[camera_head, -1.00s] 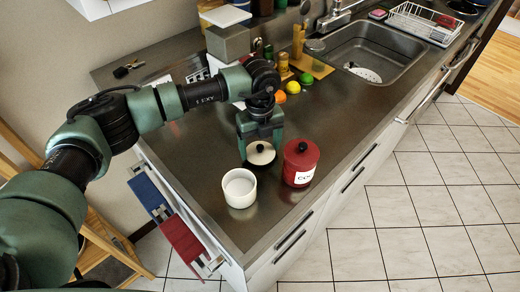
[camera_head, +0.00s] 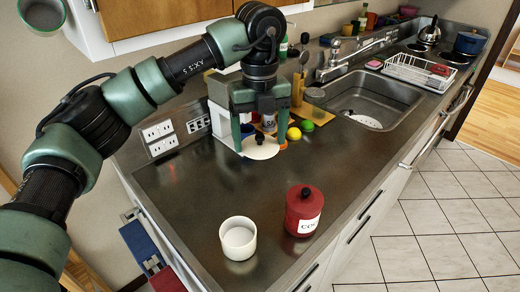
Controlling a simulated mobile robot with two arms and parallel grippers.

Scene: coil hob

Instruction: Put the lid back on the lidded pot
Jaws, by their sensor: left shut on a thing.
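The lid (camera_head: 262,152) is a pale round disc with a dark knob. My left gripper (camera_head: 259,138) points down and is shut on the lid by its knob, in front of the grey-white appliance at the back. The lid looks level; its height above the counter is hard to tell. The white pot (camera_head: 238,240) stands upright and open on the counter near the front left edge, well apart from the lid and closer to me. My right gripper is not in view.
A red canister (camera_head: 303,212) with a black knob stands just right of the pot. The sink (camera_head: 372,100) and dish rack (camera_head: 425,68) are farther right. The mid-counter is clear.

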